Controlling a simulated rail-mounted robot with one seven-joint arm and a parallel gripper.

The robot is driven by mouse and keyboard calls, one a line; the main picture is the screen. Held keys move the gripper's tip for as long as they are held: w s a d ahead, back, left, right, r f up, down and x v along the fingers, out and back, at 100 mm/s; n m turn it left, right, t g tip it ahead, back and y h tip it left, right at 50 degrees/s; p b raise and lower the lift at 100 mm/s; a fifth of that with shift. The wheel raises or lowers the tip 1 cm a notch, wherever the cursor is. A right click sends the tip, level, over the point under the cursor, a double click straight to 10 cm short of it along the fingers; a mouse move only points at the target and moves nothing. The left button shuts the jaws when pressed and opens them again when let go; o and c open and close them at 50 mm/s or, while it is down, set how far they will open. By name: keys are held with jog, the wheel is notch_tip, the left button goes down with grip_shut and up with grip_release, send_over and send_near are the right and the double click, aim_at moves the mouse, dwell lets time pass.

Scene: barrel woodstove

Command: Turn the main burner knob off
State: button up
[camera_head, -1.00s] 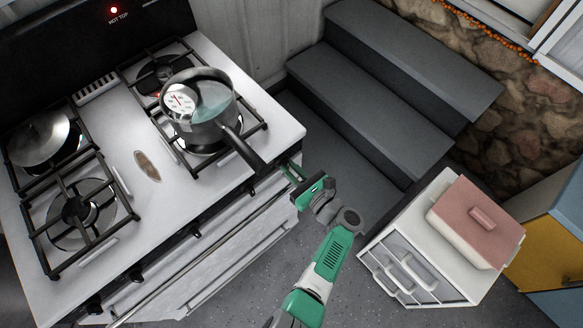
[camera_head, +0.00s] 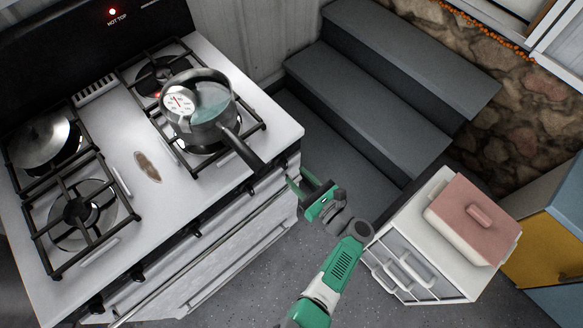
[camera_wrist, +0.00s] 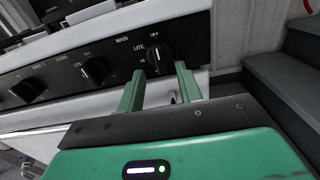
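The main burner knob (camera_wrist: 158,57) is a black dial on the stove's dark front panel in the wrist view. The word MAIN is printed to its upper left, with OFF above it and LITE beside it. Its exact setting is too small to read surely. My gripper (camera_wrist: 159,71) has its two green fingers spread, with the knob just ahead of and between the tips. Nothing is held. In the head view my gripper (camera_head: 298,182) is at the stove's right front corner. The pan handle lies near that corner, above the panel.
Other black knobs (camera_wrist: 93,71) line the panel to the left. A grey step unit (camera_head: 370,90) stands right of the stove. A white cabinet (camera_head: 440,285) bears a pink-lidded dish (camera_head: 472,222).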

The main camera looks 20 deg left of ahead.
jog(key=v, duration=0.3)
jog(key=shift+s+d, duration=0.2)
jog(key=shift+d, duration=0.1)
